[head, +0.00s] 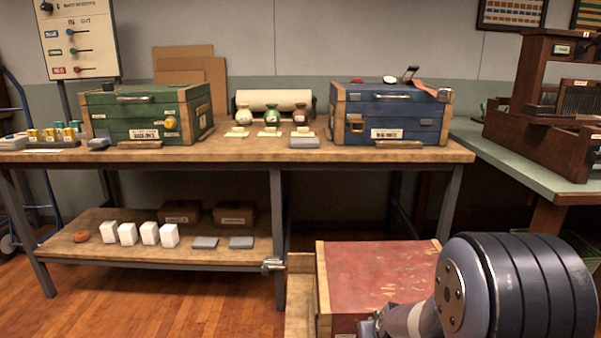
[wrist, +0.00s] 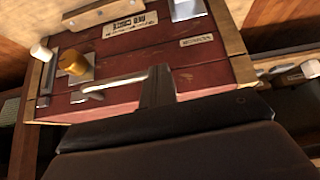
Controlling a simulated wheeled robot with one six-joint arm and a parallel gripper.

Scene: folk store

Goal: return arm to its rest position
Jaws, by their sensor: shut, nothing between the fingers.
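My arm (head: 510,290) fills the lower right of the head view, folded in front of a red wooden chest. My gripper (wrist: 158,72) shows in the wrist view as a dark finger shape, shut and empty. It is in front of the red chest, which also shows in the wrist view (wrist: 205,78) with a brass knob, a pale label and a silver bar handle. I cannot tell whether the finger touches the chest. In the head view the red chest (head: 375,268) stands low with its worn lid closed; the arm hides its right front.
A long wooden workbench (head: 270,148) carries a green chest (head: 140,115) and a blue chest (head: 390,112). Its lower shelf (head: 120,247) holds white blocks and grey pads. A green-topped table (head: 500,160) with a loom is at right. Wood floor (head: 180,305) is clear at lower left.

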